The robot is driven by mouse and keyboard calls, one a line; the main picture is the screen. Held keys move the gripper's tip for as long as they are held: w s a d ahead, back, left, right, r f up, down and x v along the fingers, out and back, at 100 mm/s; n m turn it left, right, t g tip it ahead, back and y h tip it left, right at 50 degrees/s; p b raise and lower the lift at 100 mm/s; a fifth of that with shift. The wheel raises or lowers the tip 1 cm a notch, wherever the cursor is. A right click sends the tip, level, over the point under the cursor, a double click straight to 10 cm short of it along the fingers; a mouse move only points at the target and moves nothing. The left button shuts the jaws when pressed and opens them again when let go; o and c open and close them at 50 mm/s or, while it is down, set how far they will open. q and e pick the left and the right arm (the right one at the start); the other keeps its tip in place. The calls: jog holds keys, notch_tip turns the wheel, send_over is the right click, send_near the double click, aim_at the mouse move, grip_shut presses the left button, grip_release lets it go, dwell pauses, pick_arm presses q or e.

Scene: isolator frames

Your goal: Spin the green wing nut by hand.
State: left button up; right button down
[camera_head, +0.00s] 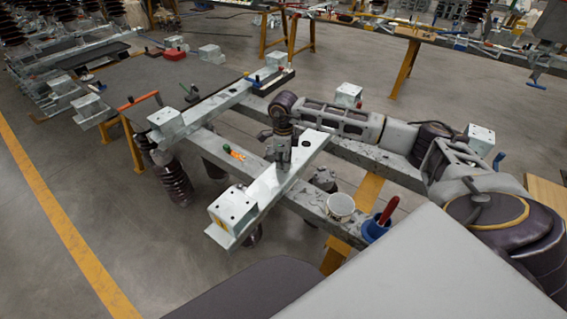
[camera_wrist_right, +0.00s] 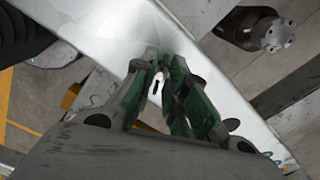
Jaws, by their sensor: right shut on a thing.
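My right gripper (camera_head: 279,163) reaches in from the right and points down onto the pale metal crossbar (camera_head: 254,200). In the right wrist view the fingers (camera_wrist_right: 160,82) are close together over the bar, with a small pale and dark piece between them. Green surfaces show at the fingers there. I cannot clearly tell the green wing nut from the fingers; the grip hides most of it, and its angle cannot be read. In the head view the nut is hidden by the gripper. My left gripper is not in view.
A white cup (camera_head: 340,205) and a blue cup (camera_head: 374,228) with a red handle stand on the beam at the right. An orange-handled tool (camera_head: 233,153) lies on the beam left of the gripper. A second crossbar (camera_head: 215,103) lies farther back. Open floor is at the left.

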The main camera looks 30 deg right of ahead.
jog(key=shift+n+b, duration=0.3)
jog(key=shift+n, duration=0.9)
jog(key=c, duration=1.4)
grip_release()
jog(key=shift+o, duration=0.2)
notch_tip(320, 180, up, 12)
